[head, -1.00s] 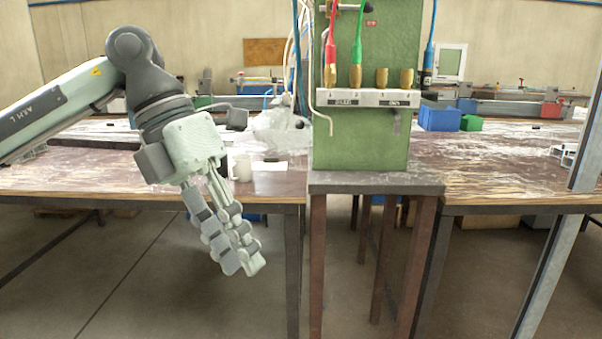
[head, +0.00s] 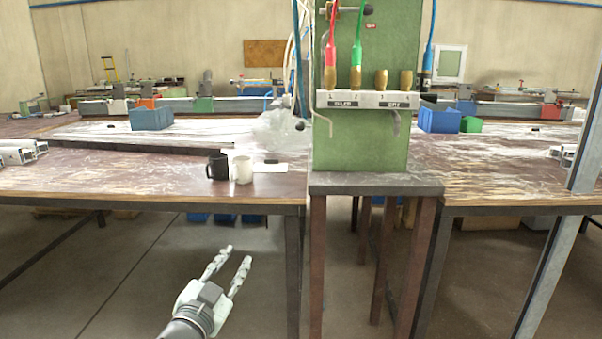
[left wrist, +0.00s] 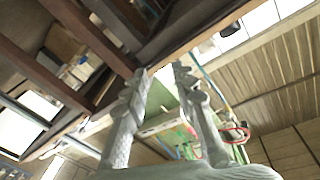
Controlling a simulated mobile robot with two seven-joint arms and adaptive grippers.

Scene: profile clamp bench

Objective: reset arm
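My left gripper (head: 238,262) is low in front of the left table, below the height of its top, in the head view. Its two fingers point up and away from me, with a clear gap between them and nothing held. In the left wrist view its fingers (left wrist: 157,85) stand apart, with the table's underside and the green panel beyond them. My right gripper is not in view.
A black mug (head: 217,167) and a white mug (head: 243,169) stand near the front edge of the left table (head: 120,180). A green panel (head: 360,140) with colored hoses stands on a narrow stand (head: 375,184). Blue boxes (head: 151,118) lie farther back. The floor before the table is clear.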

